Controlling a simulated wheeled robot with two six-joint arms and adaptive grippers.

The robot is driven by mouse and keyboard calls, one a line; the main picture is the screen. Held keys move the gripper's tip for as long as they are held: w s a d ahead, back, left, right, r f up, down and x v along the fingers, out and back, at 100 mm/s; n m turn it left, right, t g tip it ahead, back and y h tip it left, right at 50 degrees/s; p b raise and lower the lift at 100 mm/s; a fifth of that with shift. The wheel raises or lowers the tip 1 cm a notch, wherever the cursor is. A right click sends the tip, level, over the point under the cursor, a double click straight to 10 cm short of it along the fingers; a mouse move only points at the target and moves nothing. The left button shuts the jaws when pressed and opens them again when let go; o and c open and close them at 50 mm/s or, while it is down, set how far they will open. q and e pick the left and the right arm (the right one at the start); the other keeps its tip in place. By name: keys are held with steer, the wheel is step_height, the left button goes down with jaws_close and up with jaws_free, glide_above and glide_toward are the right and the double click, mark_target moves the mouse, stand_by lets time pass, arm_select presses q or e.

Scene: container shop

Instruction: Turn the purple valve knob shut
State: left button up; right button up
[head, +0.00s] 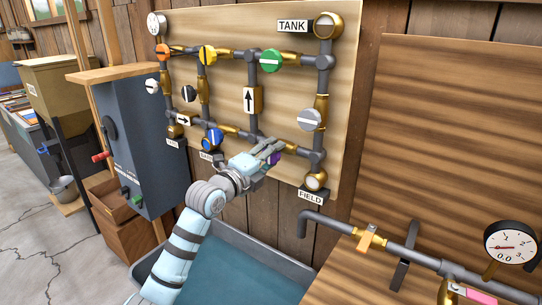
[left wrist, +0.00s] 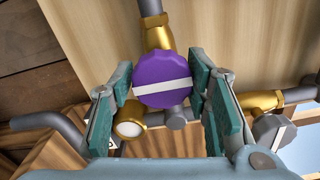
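The purple valve knob (left wrist: 163,75) is a faceted disc with a white stripe across its face. In the left wrist view the stripe runs nearly level, roughly crosswise to the brass fitting (left wrist: 157,32) above it. My left gripper (left wrist: 161,95) is open, with one green-padded finger on each side of the knob. A small gap shows on the left; at the right the finger edge overlaps or nearly touches it. In the head view my left gripper (head: 270,150) hides most of the purple knob (head: 275,155). My right gripper is not in view.
The pipe board (head: 340,60) carries other knobs close by: blue (head: 212,139), grey (head: 311,119), green (head: 270,61), yellow (head: 207,55) and orange (head: 162,51). A FIELD outlet (head: 316,180) is just right of my gripper. A blue-grey tray (head: 240,265) lies below.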

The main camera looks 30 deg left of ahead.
arm_select(q)
steer(key=shift+o, duration=1.3)
steer(key=shift+s, duration=0.15)
steer(key=s+a, duration=0.1)
steer(key=s, duration=1)
steer(key=shift+s+a, duration=0.3)
steer(key=shift+s, duration=0.05)
